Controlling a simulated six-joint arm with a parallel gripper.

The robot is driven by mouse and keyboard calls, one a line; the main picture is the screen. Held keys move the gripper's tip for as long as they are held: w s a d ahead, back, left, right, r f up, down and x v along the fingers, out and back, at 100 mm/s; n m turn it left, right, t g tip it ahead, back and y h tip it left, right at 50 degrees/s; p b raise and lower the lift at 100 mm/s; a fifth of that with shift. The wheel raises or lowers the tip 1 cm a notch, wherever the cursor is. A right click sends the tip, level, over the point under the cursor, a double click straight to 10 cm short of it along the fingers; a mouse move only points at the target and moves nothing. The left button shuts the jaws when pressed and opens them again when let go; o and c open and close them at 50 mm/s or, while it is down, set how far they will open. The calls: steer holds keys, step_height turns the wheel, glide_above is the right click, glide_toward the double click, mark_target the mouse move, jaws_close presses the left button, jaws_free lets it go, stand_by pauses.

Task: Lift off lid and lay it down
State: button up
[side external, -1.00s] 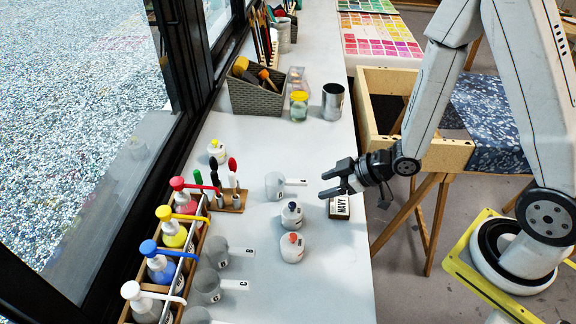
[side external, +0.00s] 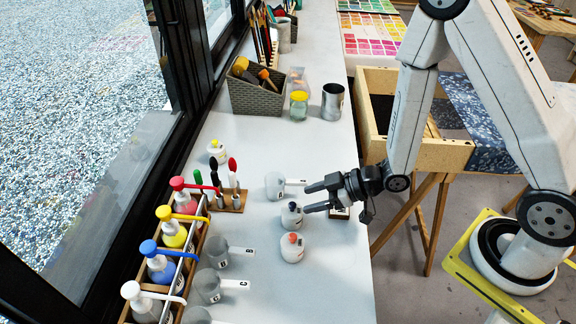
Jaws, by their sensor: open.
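A small white pot with a dark blue top (side external: 291,214) stands upright on the white counter. Which top is the lid I cannot tell for sure. My gripper (side external: 307,199) is open and empty, its two fingers pointing left. In the picture its tips are beside the blue-topped pot, slightly above and right of it. Whether they touch it I cannot tell.
A handled measuring cup (side external: 274,186) is just behind the gripper tips. The label block (side external: 340,213) is partly hidden by my gripper. Several pump bottles stand in a wooden rack (side external: 190,268) at left. The counter (side external: 290,150) is clear behind the cup.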

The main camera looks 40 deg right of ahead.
mark_target(295, 204)
steer(key=shift+a+x, duration=0.2)
steer(key=shift+x, duration=2.45)
steer(key=shift+s+r, duration=0.1)
steer(key=shift+s, duration=0.05)
jaws_close()
